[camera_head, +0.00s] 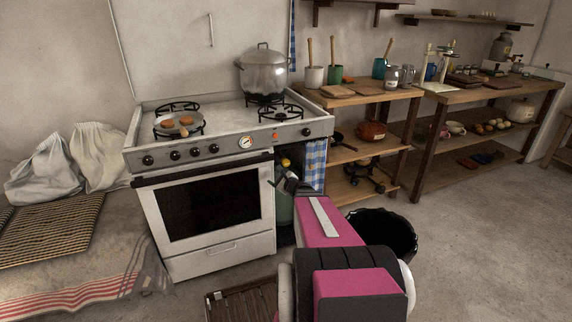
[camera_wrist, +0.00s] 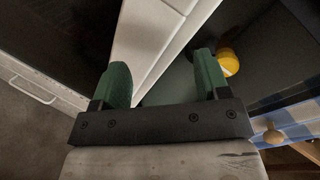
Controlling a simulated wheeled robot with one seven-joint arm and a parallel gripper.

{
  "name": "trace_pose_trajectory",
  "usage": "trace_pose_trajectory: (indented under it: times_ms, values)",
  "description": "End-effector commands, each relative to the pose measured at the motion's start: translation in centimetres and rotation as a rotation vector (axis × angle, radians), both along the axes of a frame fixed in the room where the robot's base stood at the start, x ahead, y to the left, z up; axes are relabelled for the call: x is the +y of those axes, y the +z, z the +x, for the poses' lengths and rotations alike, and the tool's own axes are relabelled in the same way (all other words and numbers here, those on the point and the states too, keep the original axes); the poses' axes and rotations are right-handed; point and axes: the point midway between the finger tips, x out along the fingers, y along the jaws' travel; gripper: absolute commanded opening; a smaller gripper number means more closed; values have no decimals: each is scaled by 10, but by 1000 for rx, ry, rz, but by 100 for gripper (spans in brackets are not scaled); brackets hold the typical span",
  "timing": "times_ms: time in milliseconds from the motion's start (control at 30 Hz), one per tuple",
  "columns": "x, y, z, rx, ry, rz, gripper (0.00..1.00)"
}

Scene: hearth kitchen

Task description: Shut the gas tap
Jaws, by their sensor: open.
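The gas tap shows as a yellow knob (camera_head: 285,162) in the narrow gap to the right of the stove, above a grey-green gas bottle (camera_head: 285,208). In the wrist view the yellow tap (camera_wrist: 228,62) lies just right of the right fingertip, partly hidden by it. My gripper (camera_wrist: 163,80) is open, with nothing held between its green fingers. The stove's white side edge and part of the grey-green bottle show between and beyond the fingers. In the head view my gripper (camera_head: 281,180) is by the gap, just below the tap. I cannot tell whether it touches anything.
The white stove (camera_head: 225,255) borders the gap on the left, with a pot (camera_head: 263,72) and a pan (camera_head: 180,128) on top. A blue checked cloth (camera_head: 313,165) and wooden shelves (camera_head: 365,150) border it on the right. A black bin (camera_head: 388,232) stands behind my arm.

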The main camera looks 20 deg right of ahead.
Motion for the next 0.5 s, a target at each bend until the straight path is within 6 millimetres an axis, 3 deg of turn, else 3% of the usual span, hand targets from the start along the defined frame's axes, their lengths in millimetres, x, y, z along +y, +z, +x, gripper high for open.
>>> trace_pose_trajectory:
  times_ms: [33, 100, 200, 333, 500]
  values:
    - [-21, -3, 6, -2, -69, 78, 69]
    - [-46, -5, 9, -8, -153, 181, 69]
    - [-72, -8, 10, -13, -240, 292, 69]
    - [-89, -10, 10, -20, -300, 371, 69]
    - [-93, -11, 15, -21, -313, 392, 69]
